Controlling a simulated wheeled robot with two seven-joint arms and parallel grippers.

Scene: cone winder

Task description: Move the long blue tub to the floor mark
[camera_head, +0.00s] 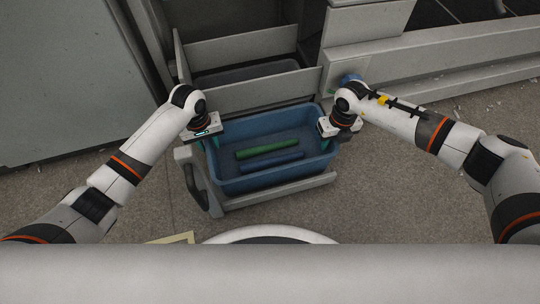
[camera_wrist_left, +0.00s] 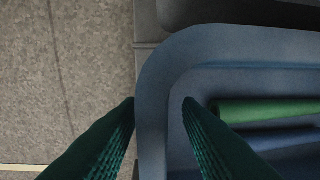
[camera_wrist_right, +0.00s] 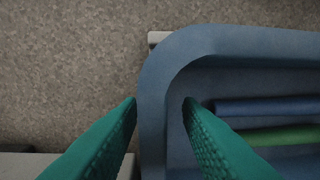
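The long blue tub (camera_head: 238,184) rests in a grey frame at the machine's front and holds a green tube (camera_head: 273,148) and a blue tube (camera_head: 270,163). My left gripper (camera_head: 212,144) is at its left end; in the left wrist view its teal fingers (camera_wrist_left: 160,101) are apart, one on each side of the tub's rim (camera_wrist_left: 152,85). My right gripper (camera_head: 328,140) is at the right end; its fingers (camera_wrist_right: 160,101) likewise stand apart around the rim (camera_wrist_right: 155,85). Contact with the rim is unclear. The floor mark, a yellowish outline (camera_head: 183,238), shows partly at the bottom.
Grey machine panels (camera_head: 240,45) stand right behind the tub. The frame's front bar (camera_head: 275,191) crosses before it, with a dark wheel-like part (camera_head: 194,188) at its left. A grey cabinet (camera_head: 60,80) stands at left. Open floor (camera_head: 385,190) lies to the right.

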